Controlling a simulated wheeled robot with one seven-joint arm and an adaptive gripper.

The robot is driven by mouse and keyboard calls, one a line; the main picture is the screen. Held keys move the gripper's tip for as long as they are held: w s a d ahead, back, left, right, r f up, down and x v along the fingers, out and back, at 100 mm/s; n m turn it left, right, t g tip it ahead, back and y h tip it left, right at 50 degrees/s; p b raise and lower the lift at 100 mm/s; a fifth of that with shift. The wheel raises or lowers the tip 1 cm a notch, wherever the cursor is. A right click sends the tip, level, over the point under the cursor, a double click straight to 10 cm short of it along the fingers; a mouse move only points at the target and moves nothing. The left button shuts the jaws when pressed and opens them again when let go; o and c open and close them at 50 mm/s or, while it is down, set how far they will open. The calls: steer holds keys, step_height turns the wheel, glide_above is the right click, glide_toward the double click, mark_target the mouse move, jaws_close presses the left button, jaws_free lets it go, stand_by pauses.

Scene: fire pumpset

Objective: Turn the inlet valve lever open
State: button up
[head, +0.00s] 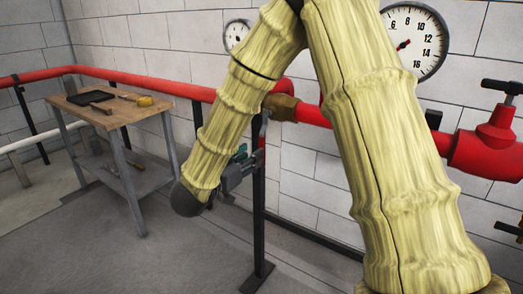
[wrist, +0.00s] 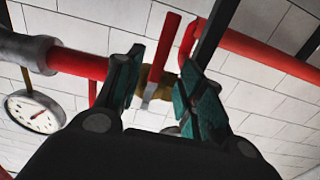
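The inlet valve is a brass body (head: 282,106) on the red pipe, partly behind my arm's links in the head view. In the wrist view its brass body (wrist: 157,82) shows between my fingers. Its lever has a red handle (wrist: 164,47) and a bare metal root, and stands between the two green-padded fingers. My gripper (wrist: 162,62) is open, with a finger on each side of the lever and visible gaps. In the head view my gripper (head: 243,163) is below and left of the valve; contact there cannot be told.
A red pipe (head: 150,84) runs along the block wall. A dark post (head: 259,215) stands right beside my gripper. A wooden-topped table (head: 120,118) with tools is at left. A large gauge (head: 415,40) and a red valve (head: 490,145) are at right.

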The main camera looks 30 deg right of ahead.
mark_target(263, 140)
steer(key=x, duration=0.6)
steer(key=shift+w+d, duration=0.15)
steer(key=shift+d, duration=0.1)
jaws_close()
